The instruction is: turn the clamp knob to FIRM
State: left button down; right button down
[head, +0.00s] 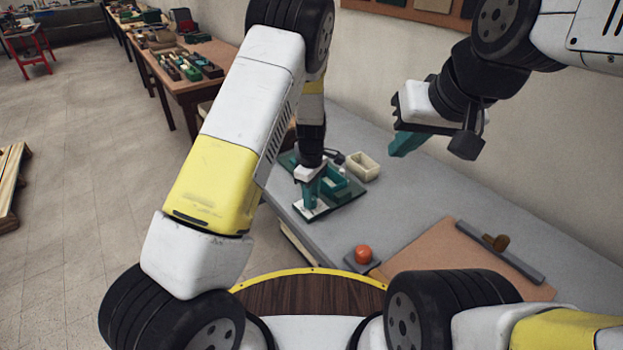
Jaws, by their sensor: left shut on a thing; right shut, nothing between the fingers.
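No FIRM lettering can be read in the head view, and I cannot tell for certain which part is the clamp knob. My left gripper (311,204) points down over a dark green board (342,203) with a pale front edge. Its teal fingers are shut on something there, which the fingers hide. A brown knob-like piece (497,242) sits on a grey bar (513,260) across a tan board, apart from both grippers. My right gripper (402,145) is shut and empty, raised above the bench near the wall.
A round orange piece (363,253) sits on a dark block near the front edge. The grey bench (400,212) is clear between the boards.

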pick_arm(q)
jog(key=shift+n, duration=1)
jog(key=c, duration=1)
grip_release()
jog(key=shift+r, duration=3.95)
